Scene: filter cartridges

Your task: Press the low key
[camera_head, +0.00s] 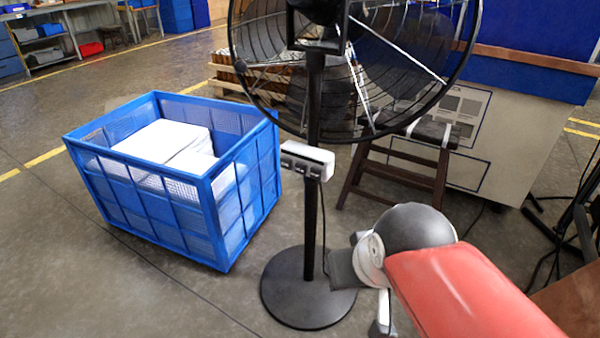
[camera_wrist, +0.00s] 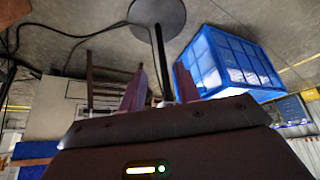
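A black pedestal fan (camera_head: 313,215) stands on the floor in the middle of the head view. A white control box (camera_head: 307,160) is on its pole, with several small grey keys along its front. Their labels are too small to read, so I cannot tell which is the low key. My gripper (camera_wrist: 160,88) shows in the wrist view with its two fingers apart and nothing held between them. The fan's pole (camera_wrist: 160,55) appears beyond the fingers. The control box is not clearly visible there. In the head view my arm is right of the pole, lower than the box.
A blue mesh crate (camera_head: 180,210) with white blocks inside stands left of the fan; it also shows in the wrist view (camera_wrist: 225,60). A dark wooden stool (camera_head: 400,175) and a pale cabinet (camera_head: 505,150) stand behind on the right. Open floor lies around the fan's base.

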